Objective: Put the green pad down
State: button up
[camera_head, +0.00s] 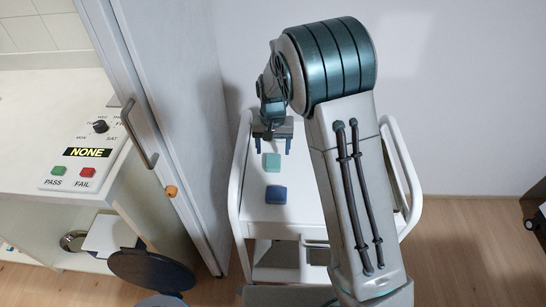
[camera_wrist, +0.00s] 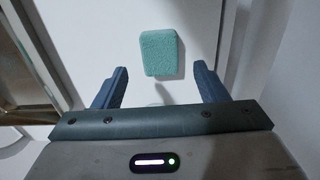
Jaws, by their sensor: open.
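The green pad (camera_head: 271,161) lies flat on the white top of a cart (camera_head: 308,205), towards its back left. In the wrist view the pad (camera_wrist: 161,52) is ahead of the fingertips, roughly centred between them and clear of both. My gripper (camera_head: 272,148) is above the cart top, just behind the pad in the head view. In the wrist view its blue fingers (camera_wrist: 157,88) are wide apart with nothing between them.
A blue pad (camera_head: 276,195) lies on the cart in front of the green one. Left of the cart stand a white door with a handle (camera_head: 140,140) and a counter with a PASS/FAIL panel (camera_head: 80,160). A dark round lid (camera_head: 150,270) is at lower left. The cart's right part is hidden by my arm.

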aim_at(273, 160)
jog(key=s+d+r, duration=0.2)
jog(key=r, duration=0.3)
jog(key=s+d+r, duration=0.2)
jog(key=r, duration=0.4)
jog(key=s+d+r+t, duration=0.1)
jog(key=s+d+r, duration=0.1)
jog(key=s+d, duration=0.4)
jog(key=s+d+r+t, duration=0.1)
jog(key=s+d+r, duration=0.2)
jog(key=s, duration=1.2)
jog(key=shift+s+d+t, duration=0.15)
jog(key=shift+d+t, duration=0.25)
jog(key=shift+d, duration=1)
